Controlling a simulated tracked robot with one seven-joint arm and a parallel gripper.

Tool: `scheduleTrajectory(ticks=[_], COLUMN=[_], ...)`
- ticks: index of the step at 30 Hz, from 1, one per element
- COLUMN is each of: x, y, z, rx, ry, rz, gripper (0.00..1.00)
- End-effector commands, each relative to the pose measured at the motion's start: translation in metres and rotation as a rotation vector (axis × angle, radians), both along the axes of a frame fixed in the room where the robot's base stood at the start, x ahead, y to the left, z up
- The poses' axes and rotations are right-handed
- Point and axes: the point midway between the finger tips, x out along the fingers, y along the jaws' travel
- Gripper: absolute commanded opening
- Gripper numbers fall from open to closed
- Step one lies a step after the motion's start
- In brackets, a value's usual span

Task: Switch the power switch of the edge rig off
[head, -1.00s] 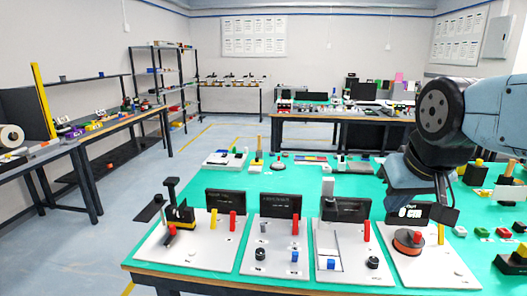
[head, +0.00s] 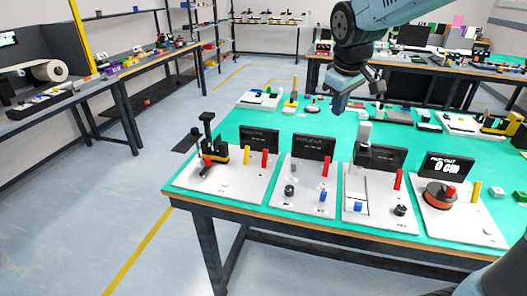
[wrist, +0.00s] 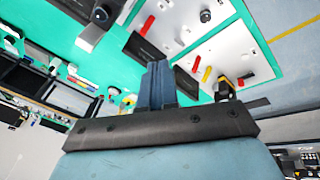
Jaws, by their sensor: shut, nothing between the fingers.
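Four white rigs stand in a row along the table's near edge. The leftmost rig (head: 232,184) carries a black-and-yellow device, a yellow peg (head: 249,156) and a red peg (head: 265,158). The second rig (head: 304,203), third rig (head: 378,219) and fourth rig (head: 467,226) carry knobs and coloured pegs. Their labels are too small to tell which is the edge rig or its power switch. My gripper (head: 340,103) is shut and empty, raised behind the second and third rigs. In the wrist view its blue fingers (wrist: 158,82) point towards the rigs, apart from them.
Black displays stand upright at the back of the rigs; one is the fourth rig's display (head: 446,165). Small items lie along the back of the green table top (head: 235,122). Bare floor (head: 130,205) is free to the left, before a side bench (head: 95,88).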

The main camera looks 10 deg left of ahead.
Motion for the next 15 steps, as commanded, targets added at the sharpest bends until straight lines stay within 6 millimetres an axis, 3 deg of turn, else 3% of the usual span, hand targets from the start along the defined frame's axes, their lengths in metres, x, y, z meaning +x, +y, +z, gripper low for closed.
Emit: scheduleTrajectory(ticks=[6, 15], x=[0.04, 0.077], y=[0.064, 0.156], z=[-0.035, -0.098], rx=[-0.069, -0.154], ry=[0.039, 0.082], rz=[0.196, 0.461], gripper=[0.0, 0.0])
